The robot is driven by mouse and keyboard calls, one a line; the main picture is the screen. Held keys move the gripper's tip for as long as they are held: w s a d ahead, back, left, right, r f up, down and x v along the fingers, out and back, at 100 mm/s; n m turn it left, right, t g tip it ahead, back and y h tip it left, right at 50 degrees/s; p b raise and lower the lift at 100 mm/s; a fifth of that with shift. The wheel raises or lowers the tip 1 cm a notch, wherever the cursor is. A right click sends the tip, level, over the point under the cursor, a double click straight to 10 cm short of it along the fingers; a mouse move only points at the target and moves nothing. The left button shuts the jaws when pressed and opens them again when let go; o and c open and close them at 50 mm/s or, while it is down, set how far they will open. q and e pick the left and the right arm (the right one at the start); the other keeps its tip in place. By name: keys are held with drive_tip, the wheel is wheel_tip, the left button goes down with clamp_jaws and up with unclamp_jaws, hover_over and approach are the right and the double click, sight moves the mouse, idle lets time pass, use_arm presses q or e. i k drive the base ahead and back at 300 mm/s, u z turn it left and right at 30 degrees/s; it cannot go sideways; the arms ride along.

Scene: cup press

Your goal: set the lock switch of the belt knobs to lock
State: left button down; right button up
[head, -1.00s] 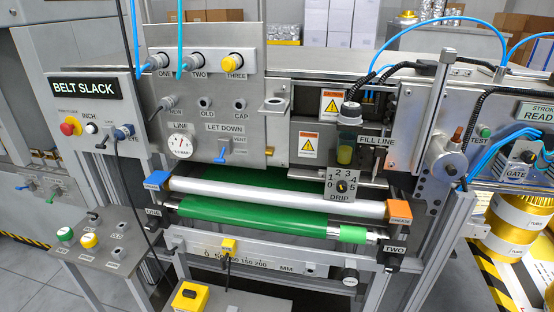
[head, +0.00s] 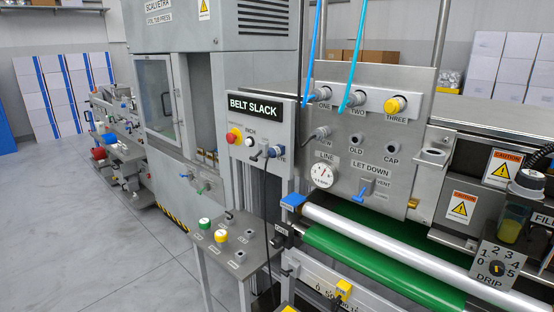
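The green belt (head: 350,255) runs under the silver roller (head: 400,252) at the lower right. A blue block (head: 293,199) sits at the roller's left end. A dark knob (head: 284,231) is just below it, at the belt's left end. The belt's right end is outside the picture. I cannot make out a switch marked for lock, nor its setting. Neither of my grippers is in view.
The BELT SLACK panel (head: 260,130) stands above a small stand (head: 225,250) with green and yellow buttons. The LET DOWN panel (head: 365,140) is behind the roller. A black cable hangs beside the stand. Grey floor (head: 90,240) is clear at left.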

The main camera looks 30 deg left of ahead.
sight(253, 158)
drive_tip(key=k, duration=0.65)
drive_tip(key=u, duration=0.65)
drive_tip(key=i, duration=0.6)
drive_tip(key=u, duration=0.9)
drive_tip(key=i, duration=1)
drive_tip(key=z, duration=0.75)
drive_tip(key=i, duration=0.65)
drive_tip(key=z, duration=0.6)
